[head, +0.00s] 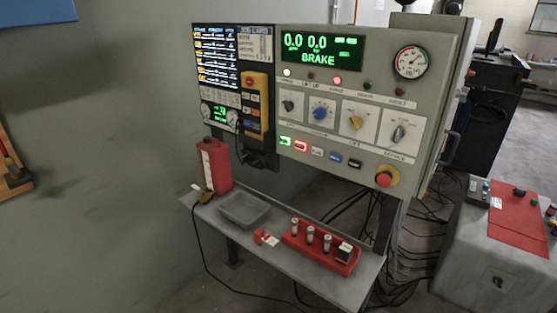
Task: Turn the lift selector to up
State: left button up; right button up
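The control panel (430,90) stands ahead with a row of rotary selectors on white plates. From left to right they are a black knob (287,105), a blue knob (320,113), a yellow knob (355,122) and a grey knob (399,132). The small label below the yellow knob seems to read LIFT, so it is likely the lift selector; the lettering is too small to be sure. Its exact pointing direction is hard to tell. Neither of my grippers is in view.
A green display (321,48) reads BRAKE. Lit push buttons (301,146) and a red emergency stop (384,179) sit below the selectors. A shelf below holds a grey tray (222,217), a red can (216,163) and a red rack (298,240). Space before the panel looks clear.

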aim_at(356, 123)
jog(key=u, duration=0.65)
jog(key=i, duration=0.4)
jog(key=z, duration=2.55)
